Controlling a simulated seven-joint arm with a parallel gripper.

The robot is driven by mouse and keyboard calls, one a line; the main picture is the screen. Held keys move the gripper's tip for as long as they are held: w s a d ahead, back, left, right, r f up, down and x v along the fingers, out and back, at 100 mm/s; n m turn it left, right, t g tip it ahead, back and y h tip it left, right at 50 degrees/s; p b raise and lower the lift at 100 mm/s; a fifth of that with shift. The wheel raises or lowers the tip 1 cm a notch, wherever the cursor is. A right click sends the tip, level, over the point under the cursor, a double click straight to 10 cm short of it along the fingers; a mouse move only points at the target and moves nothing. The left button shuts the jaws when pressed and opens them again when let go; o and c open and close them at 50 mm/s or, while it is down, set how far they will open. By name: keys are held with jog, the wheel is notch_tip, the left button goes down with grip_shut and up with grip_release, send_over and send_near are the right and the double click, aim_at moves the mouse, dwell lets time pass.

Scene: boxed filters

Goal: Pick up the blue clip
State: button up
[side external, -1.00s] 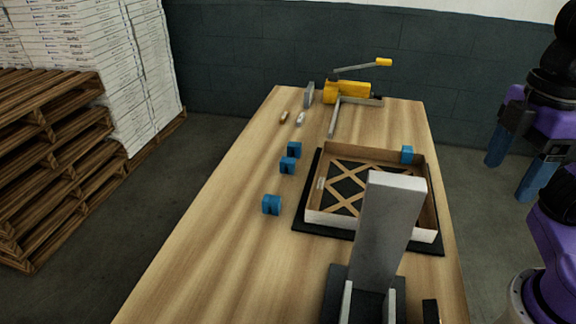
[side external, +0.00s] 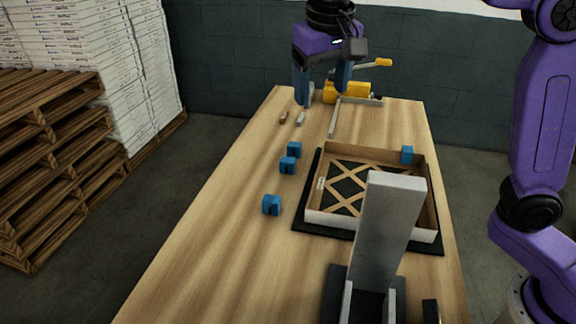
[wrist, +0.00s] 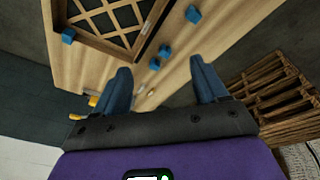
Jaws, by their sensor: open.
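Several blue clips are in view. Three stand loose on the table left of the framed box in the side view: a near clip (side external: 272,205), a middle clip (side external: 288,165) and a far clip (side external: 294,149). Another blue clip (side external: 407,154) sits at the box's far right corner. The wrist view shows the near clip (wrist: 193,14), the corner clip (wrist: 68,36) and the two others close together (wrist: 164,51). My gripper (side external: 325,92) is above the table's far end, over the yellow tool. It is open and empty, with blue fingers apart in the wrist view (wrist: 163,85).
The box (side external: 325,221) with a wooden lattice lies on a black mat. A yellow tool (side external: 350,90) is at the far end, near two small pieces (side external: 300,118). A tall grey stand (side external: 385,235) is at the near right.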

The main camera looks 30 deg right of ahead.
jog(key=w+f+m, duration=0.1)
jog(key=w+m, duration=0.3)
jog(key=w, duration=0.4)
jog(key=m+h, duration=0.2)
jog(key=m, duration=0.2)
send_over(288, 160)
jog(key=s+a, duration=0.2)
jog(key=shift+t, duration=0.4)
notch_tip(288, 160, down, 24)
jog(key=shift+d+f, duration=0.1)
jog(key=shift+d, duration=0.05)
jog(key=shift+w+x, duration=0.15)
jog(key=shift+x, duration=1.35)
jog(key=shift+w+x, duration=0.15)
jog(key=shift+x, duration=1.35)
jog(key=shift+c, duration=0.3)
jog(key=c, duration=1)
